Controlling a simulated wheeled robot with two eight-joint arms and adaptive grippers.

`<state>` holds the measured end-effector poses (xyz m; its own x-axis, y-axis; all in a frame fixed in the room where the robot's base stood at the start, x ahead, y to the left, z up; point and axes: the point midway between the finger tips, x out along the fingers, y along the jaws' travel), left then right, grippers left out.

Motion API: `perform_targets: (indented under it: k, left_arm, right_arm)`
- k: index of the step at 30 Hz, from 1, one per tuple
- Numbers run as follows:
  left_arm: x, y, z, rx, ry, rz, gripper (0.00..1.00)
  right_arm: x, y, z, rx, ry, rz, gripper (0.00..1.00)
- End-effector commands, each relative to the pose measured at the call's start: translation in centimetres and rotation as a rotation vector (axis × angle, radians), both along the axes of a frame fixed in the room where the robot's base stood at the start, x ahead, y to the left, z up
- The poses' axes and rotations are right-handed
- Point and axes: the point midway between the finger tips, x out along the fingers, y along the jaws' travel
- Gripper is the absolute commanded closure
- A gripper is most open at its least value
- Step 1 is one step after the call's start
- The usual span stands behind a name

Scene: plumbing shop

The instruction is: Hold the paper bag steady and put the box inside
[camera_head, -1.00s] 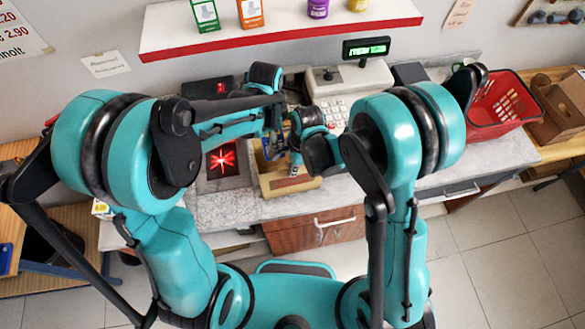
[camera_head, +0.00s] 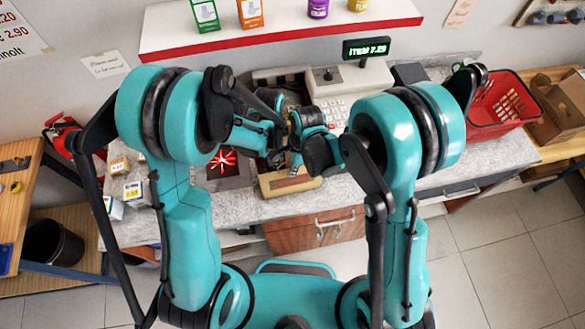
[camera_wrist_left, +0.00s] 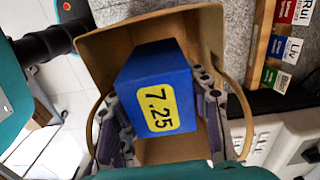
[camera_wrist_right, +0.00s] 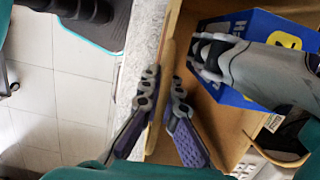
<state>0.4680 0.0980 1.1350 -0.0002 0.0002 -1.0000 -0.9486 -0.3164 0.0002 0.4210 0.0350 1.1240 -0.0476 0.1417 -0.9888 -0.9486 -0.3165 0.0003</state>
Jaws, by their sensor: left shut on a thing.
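The tan paper bag (camera_head: 305,184) stands open on the counter, and it also shows in the left wrist view (camera_wrist_left: 110,42). My left gripper (camera_wrist_left: 163,95) is shut on the blue box (camera_wrist_left: 160,62), which has a yellow 7.25 label. In the left wrist view the box is within the bag's mouth; how deep it sits I cannot tell. In the right wrist view the box (camera_wrist_right: 240,30) is over the bag's inside, between the left fingers. My right gripper (camera_wrist_right: 164,78) has its fingertips on both sides of the bag's rim, pinching it. In the head view my left arm hides the box.
A scanner with a red light (camera_head: 223,160) is left of the bag. A cash register (camera_head: 340,100) stands behind. Small boxes (camera_head: 133,190) lie at the counter's left end. A red basket (camera_head: 500,105) is at the right. A shelf (camera_head: 280,35) hangs above.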

Motion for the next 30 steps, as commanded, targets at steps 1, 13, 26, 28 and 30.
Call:
perform_targets:
  k: [1,13,26,28,30]
  left_arm:
    - [0.0,0.0,-0.4,0.0,0.0,0.0,0.88]
    - [0.0,0.0,-3.6,0.0,0.0,0.0,0.88]
    - [0.0,0.0,-7.1,0.0,0.0,0.0,0.88]
    - [0.0,0.0,-7.7,0.0,0.0,0.0,0.88]
    - [0.0,0.0,-8.3,0.0,0.0,0.0,0.88]
  right_arm:
    - [0.0,0.0,0.0,0.0,0.0,0.0,1.0]
    - [0.0,0.0,0.0,0.0,0.0,0.0,1.0]
    - [0.0,0.0,0.0,0.001,0.0,0.0,1.0]
    - [0.0,0.0,0.1,0.003,0.002,0.0,1.0]
    - [-0.1,0.1,0.1,0.004,0.005,-0.001,1.0]
